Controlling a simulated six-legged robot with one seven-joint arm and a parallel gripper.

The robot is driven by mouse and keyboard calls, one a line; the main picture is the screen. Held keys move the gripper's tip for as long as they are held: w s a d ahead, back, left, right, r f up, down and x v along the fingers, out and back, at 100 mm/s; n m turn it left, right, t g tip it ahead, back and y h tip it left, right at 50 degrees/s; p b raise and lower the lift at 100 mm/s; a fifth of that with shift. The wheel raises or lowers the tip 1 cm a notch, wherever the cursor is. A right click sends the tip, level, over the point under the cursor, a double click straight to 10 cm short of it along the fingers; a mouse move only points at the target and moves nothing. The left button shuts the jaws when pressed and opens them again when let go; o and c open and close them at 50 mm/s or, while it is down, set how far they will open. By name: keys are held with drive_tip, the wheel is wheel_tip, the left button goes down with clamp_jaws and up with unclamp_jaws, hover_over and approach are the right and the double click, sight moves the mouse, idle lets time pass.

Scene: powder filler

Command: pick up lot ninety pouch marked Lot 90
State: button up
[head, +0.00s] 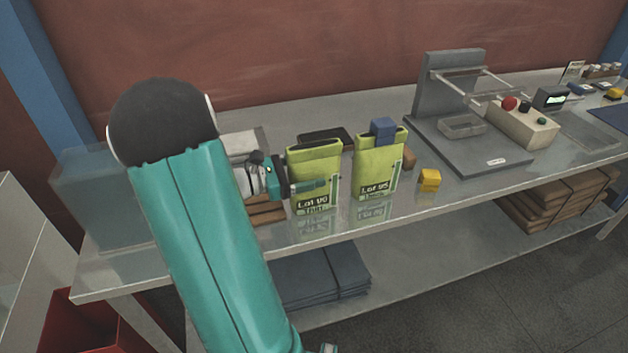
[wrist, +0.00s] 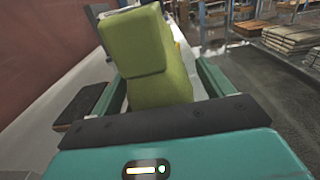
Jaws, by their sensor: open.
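The green pouch whose label appears to read Lot 90 (head: 315,172) stands upright on the bench, the left one of two. My gripper (head: 310,186) is at this pouch from the left, with one teal finger across its front just above the label. The other finger is hidden behind the pouch in the head view. In the wrist view the pouch (wrist: 150,48) stands between the two spread fingers of my gripper (wrist: 165,78), with a gap visible on its left side. The jaws are open and not closed on it.
A similar green pouch, apparently Lot 95 (head: 378,160), stands close on the right with a blue block (head: 383,131) at its top. A yellow block (head: 429,180) lies further right. A dark flat item (head: 326,136) lies behind. The bench's front edge is close.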

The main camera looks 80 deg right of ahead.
drive_tip(key=shift+s, duration=0.1)
drive_tip(key=c, duration=1.3)
drive_tip(key=shift+o, duration=0.2)
drive_tip(key=shift+r, duration=0.1)
